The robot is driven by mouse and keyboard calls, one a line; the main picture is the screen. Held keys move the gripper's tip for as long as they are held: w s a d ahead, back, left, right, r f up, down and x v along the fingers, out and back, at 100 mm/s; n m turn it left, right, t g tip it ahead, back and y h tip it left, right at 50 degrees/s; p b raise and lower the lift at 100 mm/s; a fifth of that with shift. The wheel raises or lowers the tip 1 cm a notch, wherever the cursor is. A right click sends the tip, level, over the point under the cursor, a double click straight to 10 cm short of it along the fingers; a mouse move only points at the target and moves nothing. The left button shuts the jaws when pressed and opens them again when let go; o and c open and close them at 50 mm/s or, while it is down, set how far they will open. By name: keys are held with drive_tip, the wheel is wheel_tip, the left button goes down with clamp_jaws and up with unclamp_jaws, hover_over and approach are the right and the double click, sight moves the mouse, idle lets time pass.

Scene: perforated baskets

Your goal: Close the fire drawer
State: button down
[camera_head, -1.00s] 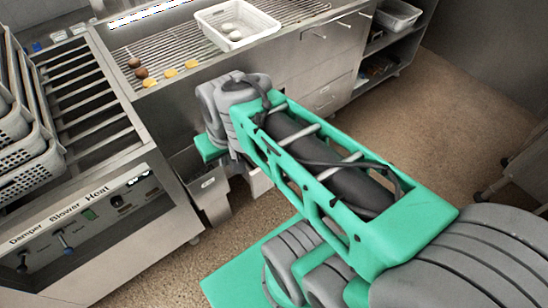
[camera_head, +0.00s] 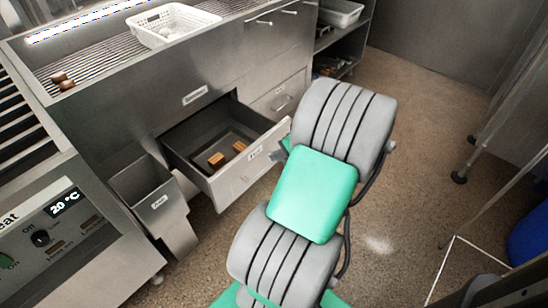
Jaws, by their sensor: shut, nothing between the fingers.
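The fire drawer (camera_head: 240,180) is a grey metal drawer under the grill counter, pulled well out. Its front bears a small label too small to read surely. Several brown wood-like blocks (camera_head: 216,160) lie inside on its dark floor. My grey and teal arm stands in front of the drawer's right side. A small teal and grey part of my arm shows close to the drawer front's right end; I cannot tell whether it touches. My gripper's fingers are hidden behind the arm.
A second open metal bin (camera_head: 150,205) with a label sticks out left of the drawer. A closed drawer (camera_head: 278,100) is to the right. A white perforated basket (camera_head: 165,25) and brown round items (camera_head: 62,80) are on the grill. Floor at right is clear up to a metal-legged stand (camera_head: 470,140).

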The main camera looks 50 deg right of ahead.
sight(251, 153)
drive_tip(key=x, duration=0.3)
drive_tip(key=w+r+b+x, duration=0.1)
drive_tip(key=x, duration=0.2)
drive_tip(key=b+x, duration=0.1)
drive_tip(key=x, duration=0.2)
drive_tip(key=shift+w+r, duration=0.2)
drive_tip(key=shift+w, duration=0.5)
